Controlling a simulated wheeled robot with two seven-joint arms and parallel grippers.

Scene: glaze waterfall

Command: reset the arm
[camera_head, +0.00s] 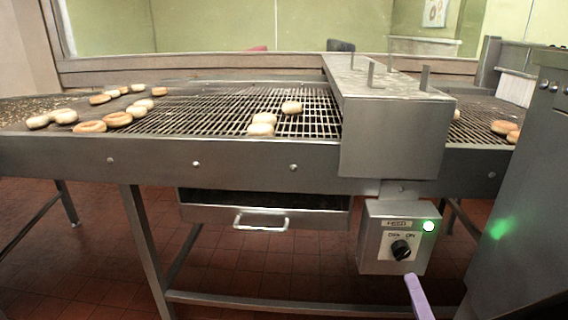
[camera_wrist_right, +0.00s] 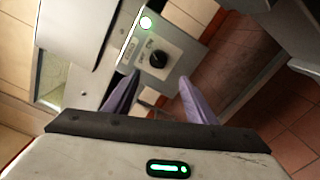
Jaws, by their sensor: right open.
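My right gripper shows in the right wrist view (camera_wrist_right: 158,80), with its two purple fingers spread apart and nothing between them. In the head view one purple finger (camera_head: 418,297) of it shows at the bottom, just below the control box. The grey control box (camera_head: 378,262) hangs under the conveyor, with a black knob (camera_head: 401,249) and a lit green light (camera_head: 429,226). In the right wrist view the knob (camera_wrist_right: 159,60) lies beyond the fingertips, and the gripper appears apart from it. My left gripper is not in view.
A wire-mesh conveyor (camera_head: 215,112) runs across, carrying several doughnuts (camera_head: 118,119). A steel housing (camera_head: 392,135) spans it above the control box. A drawer with a handle (camera_head: 261,220) hangs beneath. A large steel cabinet (camera_head: 535,170) stands close at the right. Open tiled floor shows below.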

